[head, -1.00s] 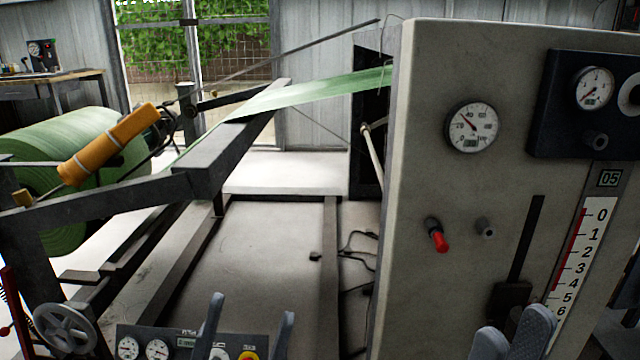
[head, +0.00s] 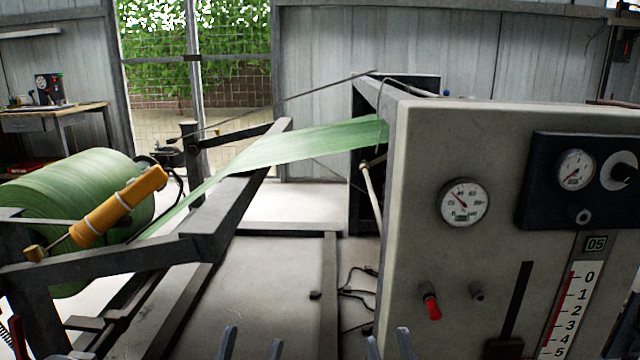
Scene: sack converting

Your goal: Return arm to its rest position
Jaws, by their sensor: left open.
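Only the fingertips of both my grippers show, at the bottom edge of the head view. My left gripper (head: 252,346) is left of centre, its two grey fingertips apart with nothing between them. My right gripper (head: 388,346) is a little right of centre, in front of the lower left of the grey machine panel (head: 430,250). A gap shows between its fingertips, with nothing seen in it. The rest of both grippers and both arms is out of view.
A green roll (head: 75,185) sits in a dark frame at left, with an orange cylinder (head: 120,205) beside it. A green web (head: 310,145) runs to the machine. The panel carries a gauge (head: 464,203), a red-tipped lever (head: 431,305) and a scale (head: 572,310). Cables (head: 355,290) lie on the floor.

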